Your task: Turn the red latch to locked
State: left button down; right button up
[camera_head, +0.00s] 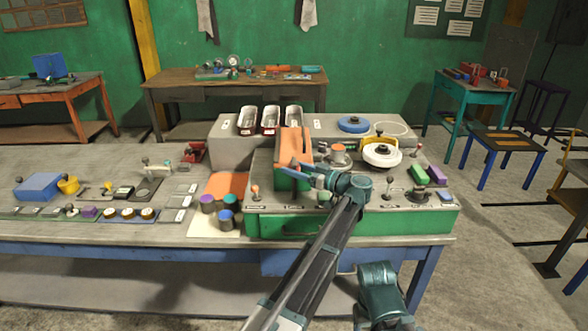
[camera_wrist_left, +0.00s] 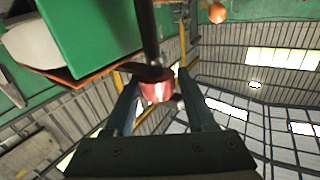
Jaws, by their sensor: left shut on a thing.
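The red latch shows in the left wrist view as a red knob (camera_wrist_left: 157,88) at the end of a dark rod, between my two fingers. My left gripper (camera_head: 297,165) reaches in from the right over the bench and points left, beside a green box (camera_head: 288,181) with an orange top (camera_head: 293,142). The gripper is shut on the red latch; in the left wrist view the fingers (camera_wrist_left: 157,95) lie on both sides of it. My right gripper is not in view.
A green-fronted console (camera_head: 350,223) carries a white round wheel (camera_head: 382,157), small levers and an orange-knobbed lever (camera_head: 255,190). Several trays stand on a grey box (camera_head: 232,150) behind. A blue box (camera_head: 38,187) lies far left.

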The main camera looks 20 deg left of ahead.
pick_arm(q)
jog(key=shift+w+r, duration=0.15)
jog(key=shift+w, duration=0.15)
jog(key=c, duration=0.7)
grip_release()
jog(key=o, duration=0.3)
jog(key=shift+w, duration=0.15)
jog(key=shift+o, duration=0.2)
jog(key=shift+s, duration=0.25)
